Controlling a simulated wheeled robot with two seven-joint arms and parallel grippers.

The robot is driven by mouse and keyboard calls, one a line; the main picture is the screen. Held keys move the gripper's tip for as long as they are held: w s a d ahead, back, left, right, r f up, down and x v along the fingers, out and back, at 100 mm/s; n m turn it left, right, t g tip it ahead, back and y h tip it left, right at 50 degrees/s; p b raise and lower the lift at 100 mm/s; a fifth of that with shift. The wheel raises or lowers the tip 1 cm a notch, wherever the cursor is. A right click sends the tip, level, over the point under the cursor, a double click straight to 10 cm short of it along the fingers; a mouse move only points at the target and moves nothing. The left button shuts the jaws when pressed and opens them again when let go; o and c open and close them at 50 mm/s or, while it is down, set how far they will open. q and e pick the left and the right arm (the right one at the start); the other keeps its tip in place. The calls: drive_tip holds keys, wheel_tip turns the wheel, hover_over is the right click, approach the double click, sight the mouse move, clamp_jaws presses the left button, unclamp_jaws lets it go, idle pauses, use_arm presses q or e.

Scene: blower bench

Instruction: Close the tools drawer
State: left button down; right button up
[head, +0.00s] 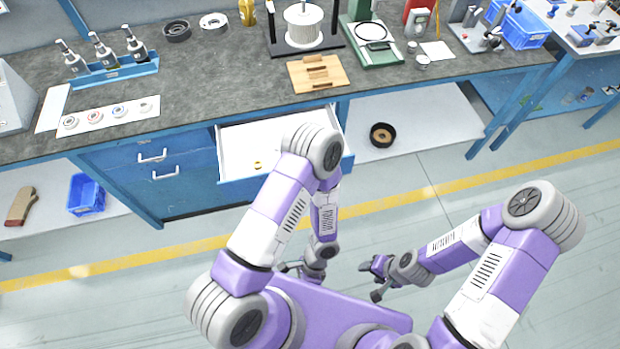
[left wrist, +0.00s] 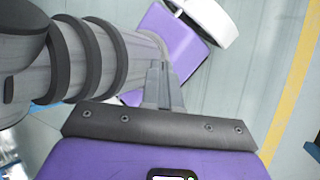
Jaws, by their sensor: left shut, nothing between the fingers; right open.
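The open drawer (head: 245,140) is pulled out from under the bench in the head view. It has blue walls and a white inside with a small yellow ring (head: 257,165) in it. My left arm's elbow covers its right part and some of its front edge. My left gripper (head: 287,267) is low in front of my body, apart from the drawer and mostly hidden by my arm. In the left wrist view its fingers (left wrist: 160,72) are shut with nothing between them. My right gripper (head: 374,279) is open and empty, low over the floor, right of the left one.
Two shut blue drawers with white handles (head: 152,157) are left of the open one. The bench top (head: 220,85) holds bottles in a blue rack (head: 115,73), a wooden board (head: 318,73) and a filter (head: 304,25). Floor with a yellow line (head: 450,186) is clear.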

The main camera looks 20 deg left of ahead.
use_arm(q)
drive_tip(key=w+a+r+m+t+y, duration=0.1)
drive_tip(key=w+a+m+t+y, duration=0.65)
drive_tip(key=a+y, duration=0.2)
drive_tip(key=w+d+r+m+t+h, duration=0.1)
drive_tip(key=w+d+r+m+t, duration=0.25)
drive_tip(key=w+t, duration=0.35)
drive_tip(key=w+d+r+m+t+h, duration=0.1)
drive_tip(key=w+d+r+m+t, duration=0.1)
drive_tip(key=w+d+m+t, duration=0.4)
drive_tip(key=w+a+t+b, duration=0.1)
drive_tip(key=w+a+b, duration=0.1)
drive_tip(key=w+a, duration=0.6)
drive_tip(key=w, duration=0.4)
drive_tip(key=shift+n+b, duration=0.35)
drive_tip(key=shift+n, duration=0.05)
drive_tip(key=shift+w+a+y, duration=0.1)
drive_tip(key=shift+w+y, duration=0.1)
drive_tip(key=shift+y, duration=0.05)
